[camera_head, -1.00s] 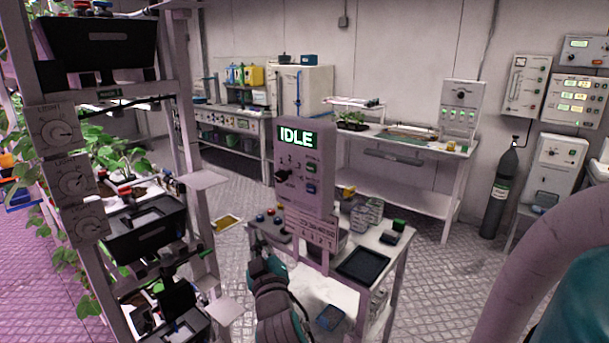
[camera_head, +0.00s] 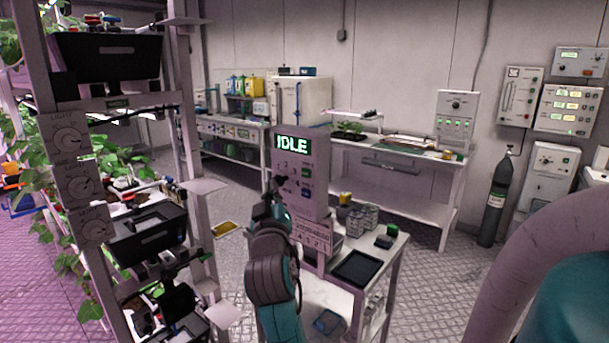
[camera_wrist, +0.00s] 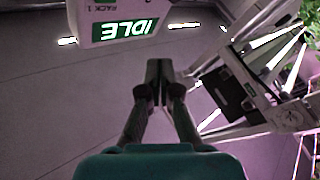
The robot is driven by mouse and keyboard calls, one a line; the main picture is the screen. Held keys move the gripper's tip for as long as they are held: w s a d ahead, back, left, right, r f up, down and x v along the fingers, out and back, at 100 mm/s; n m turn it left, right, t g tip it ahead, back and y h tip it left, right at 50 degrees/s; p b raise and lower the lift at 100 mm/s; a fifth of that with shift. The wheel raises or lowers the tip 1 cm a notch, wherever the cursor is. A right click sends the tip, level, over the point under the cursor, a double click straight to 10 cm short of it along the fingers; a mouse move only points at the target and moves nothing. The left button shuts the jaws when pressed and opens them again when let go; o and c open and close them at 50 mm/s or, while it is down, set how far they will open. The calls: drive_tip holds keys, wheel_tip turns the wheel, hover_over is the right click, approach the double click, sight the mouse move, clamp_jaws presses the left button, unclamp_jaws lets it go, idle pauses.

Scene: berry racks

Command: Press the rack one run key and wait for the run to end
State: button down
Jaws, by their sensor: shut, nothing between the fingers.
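The control box (camera_head: 315,205) stands on a small white cart, and its lit display (camera_head: 292,143) reads IDLE. A green key (camera_head: 306,173) and a blue key (camera_head: 306,191) sit on the right of its face; their lettering is too small to read. My gripper (camera_head: 272,186) is shut and empty, raised before the left part of the box face, where it covers the knob area. Contact cannot be told.
A plant rack with dials (camera_head: 72,140) and black trays (camera_head: 150,235) stands close on the left. The cart (camera_head: 385,262) carries a black tray, jars and small boxes. Benches line the back wall, and a gas cylinder (camera_head: 496,205) stands at right.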

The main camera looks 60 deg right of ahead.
drive_tip(key=shift+d, duration=0.15)
drive_tip(key=shift+s+d, duration=0.35)
drive_tip(key=shift+d, duration=1.05)
drive_tip(key=shift+s+d, duration=0.35)
drive_tip(key=shift+d, duration=1)
drive_tip(key=shift+s+d, duration=0.35)
drive_tip(key=shift+d, duration=1.05)
drive_tip(key=shift+d, duration=0.1)
drive_tip(key=shift+s+d, duration=0.1)
drive_tip(key=shift+d, duration=0.2)
drive_tip(key=shift+s+d, duration=0.1)
drive_tip(key=shift+d, duration=0.35)
drive_tip(key=shift+a, duration=0.1)
drive_tip(key=shift+w+a, duration=0.2)
drive_tip(key=shift+a, duration=0.55)
drive_tip(key=shift+w+a, duration=0.2)
drive_tip(key=shift+a, duration=0.6)
drive_tip(key=shift+w+a, duration=0.2)
drive_tip(key=shift+a, duration=0.65)
drive_tip(key=shift+w+a, duration=0.2)
drive_tip(key=shift+a, duration=0.6)
